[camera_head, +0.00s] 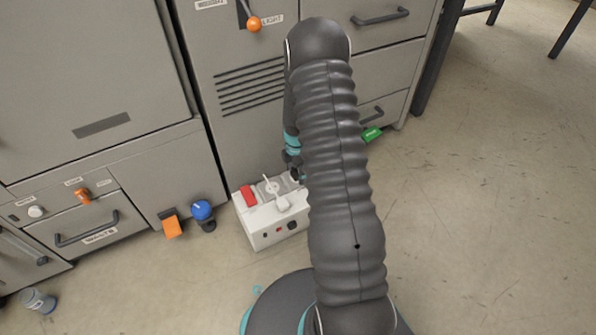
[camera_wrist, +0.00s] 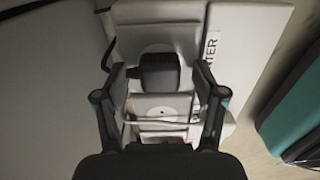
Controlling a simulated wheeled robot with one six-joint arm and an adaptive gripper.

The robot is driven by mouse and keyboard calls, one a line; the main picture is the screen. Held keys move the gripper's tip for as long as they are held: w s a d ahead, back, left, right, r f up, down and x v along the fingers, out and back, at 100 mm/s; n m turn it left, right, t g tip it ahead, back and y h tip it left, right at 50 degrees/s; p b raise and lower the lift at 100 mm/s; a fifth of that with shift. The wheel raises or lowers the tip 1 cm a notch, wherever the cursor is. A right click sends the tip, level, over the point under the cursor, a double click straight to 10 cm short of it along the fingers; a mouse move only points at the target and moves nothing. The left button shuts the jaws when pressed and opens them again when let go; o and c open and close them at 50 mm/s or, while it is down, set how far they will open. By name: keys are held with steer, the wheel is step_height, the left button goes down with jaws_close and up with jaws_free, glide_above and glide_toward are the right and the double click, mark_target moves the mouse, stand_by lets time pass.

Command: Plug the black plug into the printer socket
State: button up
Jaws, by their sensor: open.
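The black plug (camera_wrist: 160,72) sits on a pale socket plate (camera_wrist: 158,38) in the wrist view, between my two fingers. Printing ending in "NTER" shows at the plate's right, so this looks like the printer socket. The socket's opening is hidden under the plug, and I cannot tell how deep it sits. My gripper (camera_wrist: 160,80) is open, with one finger on each side of the plug and a gap visible on both sides. In the head view my gripper (camera_head: 295,168) is low over the white power box (camera_head: 255,228), mostly hidden behind my arm.
The box also carries a red plug (camera_head: 248,196) and a white plug (camera_head: 283,204). Grey cabinets (camera_head: 235,130) stand close behind it. The floor at right is clear.

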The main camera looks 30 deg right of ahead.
step_height(320, 180, up, 12)
stand_by(0.6)
stand_by(0.4)
steer(key=s+a+m+g, duration=0.1)
steer(key=s+m, duration=0.3)
steer(key=m, duration=0.4)
steer(key=s+a+r+m+t+p, duration=0.2)
steer(key=s+a+r, duration=0.3)
steer(key=s+r, duration=0.3)
steer(key=s+a+r+m+t+p, duration=0.2)
steer(key=s+r, duration=0.6)
steer(key=r, duration=0.9)
steer(key=s+a+r+m+t+p, duration=0.2)
steer(key=s+a+r+m+p, duration=0.3)
steer(key=r, duration=0.8)
steer(key=s+a+m, duration=0.1)
steer(key=s+a, duration=0.2)
steer(key=shift+t, duration=0.3)
